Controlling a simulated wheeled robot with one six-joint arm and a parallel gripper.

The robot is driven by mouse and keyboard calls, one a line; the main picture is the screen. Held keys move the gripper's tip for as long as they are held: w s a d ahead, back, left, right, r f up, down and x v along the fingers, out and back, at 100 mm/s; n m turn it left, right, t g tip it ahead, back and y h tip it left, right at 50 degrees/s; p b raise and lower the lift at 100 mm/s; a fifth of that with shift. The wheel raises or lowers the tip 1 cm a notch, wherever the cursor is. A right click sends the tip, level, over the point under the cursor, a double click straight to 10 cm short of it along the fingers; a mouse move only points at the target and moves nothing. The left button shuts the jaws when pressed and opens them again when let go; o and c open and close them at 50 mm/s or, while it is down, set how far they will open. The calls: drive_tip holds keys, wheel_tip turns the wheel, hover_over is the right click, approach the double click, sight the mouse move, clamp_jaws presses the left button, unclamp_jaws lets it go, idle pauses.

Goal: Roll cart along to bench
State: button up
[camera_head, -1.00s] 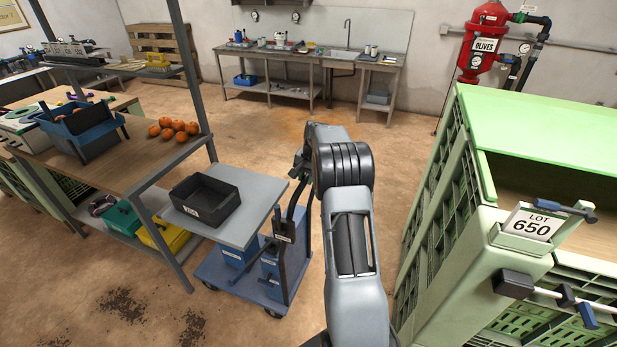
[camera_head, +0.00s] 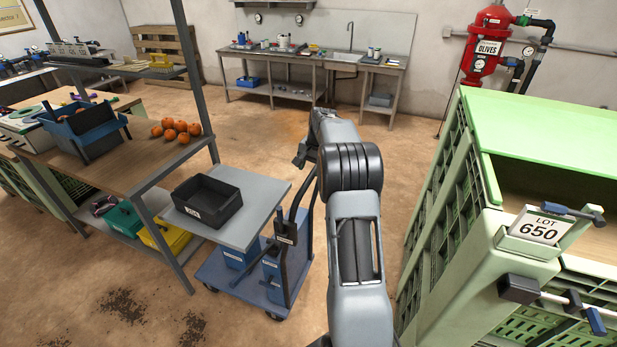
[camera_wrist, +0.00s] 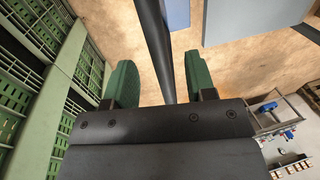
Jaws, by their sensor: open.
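The cart has a grey top (camera_head: 258,205), a blue lower deck (camera_head: 245,287) and a dark upright handle (camera_head: 293,212). It stands beside the wooden bench (camera_head: 112,178) at left. My gripper (camera_wrist: 160,82) is open, with green finger pads apart. In the wrist view, a dark handle bar (camera_wrist: 154,40) runs between the fingers; I cannot tell whether it touches either pad. In the head view, my arm partly hides the gripper near the handle's top. A metal sink bench (camera_head: 300,60) stands against the back wall.
A black bin (camera_head: 208,205) sits on the cart's top and blue boxes (camera_head: 271,278) on its deck. A large green crate (camera_head: 470,230) stands close at right. Open floor (camera_head: 255,125) lies between the cart and the sink bench.

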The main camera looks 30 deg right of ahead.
wheel_tip(320, 180, up, 9)
drive_tip(key=s, duration=0.1)
drive_tip(key=shift+s+d, duration=0.2)
drive_tip(key=shift+d, duration=0.25)
wheel_tip(320, 180, down, 5)
drive_tip(key=s+n, duration=0.2)
drive_tip(key=s+a+r+n+t+h, duration=0.1)
drive_tip(key=s+a+n, duration=0.7)
drive_tip(key=s+a, duration=1.6)
drive_tip(key=shift+a+r+n+t, duration=0.15)
drive_tip(key=shift+r+n+t, duration=0.15)
drive_tip(key=shift+r+t, duration=0.45)
